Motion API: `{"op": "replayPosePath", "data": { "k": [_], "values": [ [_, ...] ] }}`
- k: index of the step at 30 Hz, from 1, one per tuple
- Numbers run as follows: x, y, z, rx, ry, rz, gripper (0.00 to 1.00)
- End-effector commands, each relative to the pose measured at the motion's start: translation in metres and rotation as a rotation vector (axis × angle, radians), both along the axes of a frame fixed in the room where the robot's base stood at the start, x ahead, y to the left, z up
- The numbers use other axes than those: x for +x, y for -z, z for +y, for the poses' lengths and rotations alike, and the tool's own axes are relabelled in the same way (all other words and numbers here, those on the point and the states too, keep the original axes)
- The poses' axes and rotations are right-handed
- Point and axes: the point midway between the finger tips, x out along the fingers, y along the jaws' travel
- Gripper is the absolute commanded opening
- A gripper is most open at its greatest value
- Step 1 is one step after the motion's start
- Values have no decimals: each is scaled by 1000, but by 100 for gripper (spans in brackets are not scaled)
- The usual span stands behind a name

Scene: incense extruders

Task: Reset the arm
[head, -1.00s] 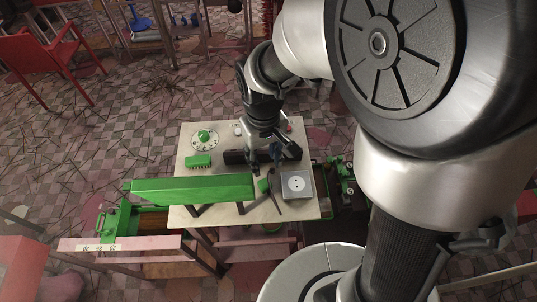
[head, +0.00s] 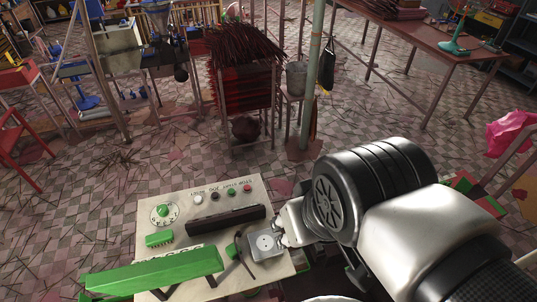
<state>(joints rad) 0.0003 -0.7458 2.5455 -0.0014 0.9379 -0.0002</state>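My arm (head: 370,195) is folded at the lower right, its large black joint beside the right edge of a pale control board (head: 185,190). A silver part of the arm shows close to the board's right side. My gripper cannot be made out; the arm appears to hide it. The board carries a green knob on a round dial (head: 163,210), a small green block (head: 159,239), a long black bar (head: 225,220), several small buttons (head: 215,196) and a grey box with a round white face (head: 265,243). A dark lever (head: 241,256) stands left of the box.
A long green beam (head: 150,273) crosses the board's near edge. Behind it is open tiled floor with scattered sticks. A rack of dark red sticks (head: 245,75) stands at the back beside a pale green pole (head: 312,70). A brown table (head: 425,35) is at the back right.

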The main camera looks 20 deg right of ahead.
Motion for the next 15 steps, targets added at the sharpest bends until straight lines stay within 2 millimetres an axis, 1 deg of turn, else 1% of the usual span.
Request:
{"op": "replayPosePath", "data": {
  "k": [10, 13, 15],
  "values": [
    [-2, 1, -1, 0, 3, -4, 38],
    [-1, 9, -1, 0, 3, -4, 38],
    [-1, 20, -1, 0, 3, -4, 38]
  ]
}}
